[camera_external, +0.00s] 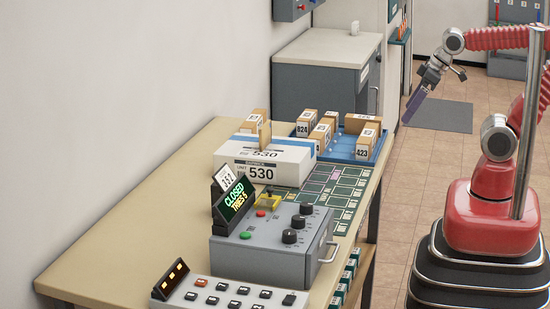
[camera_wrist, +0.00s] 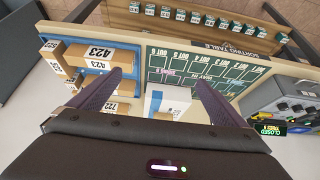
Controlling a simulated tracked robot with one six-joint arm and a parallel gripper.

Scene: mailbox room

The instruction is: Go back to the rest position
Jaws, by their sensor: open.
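My gripper (camera_external: 415,104) is open and empty in the external view, held in the air to the right of the table's far end. Its two dark fingers (camera_wrist: 160,98) stand wide apart in the wrist view, with nothing between them but the table scene beyond. The upper arm is raised, and my red base stands on the floor at the right. No fingertip touches any object that I can see.
The sorting table (camera_external: 130,215) carries a white box marked 530 (camera_external: 262,165), a blue tray (camera_external: 368,158) with several small numbered parcels, and a grey control box (camera_external: 265,258) whose display reads CLOSED. A grey cabinet (camera_external: 318,90) stands behind. The tiled floor between table and base is clear.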

